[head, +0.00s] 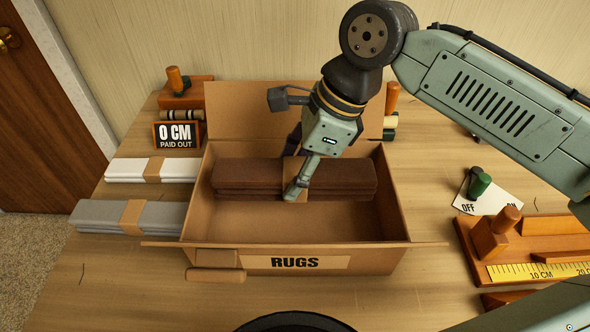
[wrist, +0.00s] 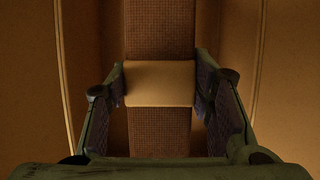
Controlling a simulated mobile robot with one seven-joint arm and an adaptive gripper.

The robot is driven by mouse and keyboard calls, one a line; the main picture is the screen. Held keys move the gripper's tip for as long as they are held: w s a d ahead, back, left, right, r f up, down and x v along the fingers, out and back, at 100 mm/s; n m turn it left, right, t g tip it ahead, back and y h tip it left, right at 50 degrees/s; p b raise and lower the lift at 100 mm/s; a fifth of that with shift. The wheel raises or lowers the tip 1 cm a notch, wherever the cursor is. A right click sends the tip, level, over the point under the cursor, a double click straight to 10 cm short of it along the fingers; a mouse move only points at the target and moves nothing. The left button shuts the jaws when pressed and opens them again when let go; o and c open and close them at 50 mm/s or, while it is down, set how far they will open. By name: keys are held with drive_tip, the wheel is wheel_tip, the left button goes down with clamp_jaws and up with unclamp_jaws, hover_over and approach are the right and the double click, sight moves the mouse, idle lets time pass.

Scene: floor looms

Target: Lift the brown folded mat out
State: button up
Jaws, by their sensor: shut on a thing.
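The brown folded mat (head: 240,177) lies in the open cardboard box marked RUGS (head: 222,259), along its back part. A tan paper band wraps its middle. My gripper (head: 296,184) reaches down into the box at the band, with its fingers on either side of the mat. In the wrist view, the mat (wrist: 160,35) runs up the picture between the two fingers, and the tan band (wrist: 160,84) sits right between them. My gripper is shut on the mat at the band. I cannot tell whether the mat's underside touches the box floor.
A white folded mat (head: 125,169) and a grey folded mat (head: 105,216) lie left of the box. A "0 CM PAID OUT" sign (head: 180,136) stands behind them. An OFF/ON card (head: 490,192) and a wooden ruler jig (head: 530,255) are at right. The box's flaps stand open.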

sight(284, 169)
drive_tip(key=shift+r+p, duration=2.1)
drive_tip(key=shift+p, duration=0.1)
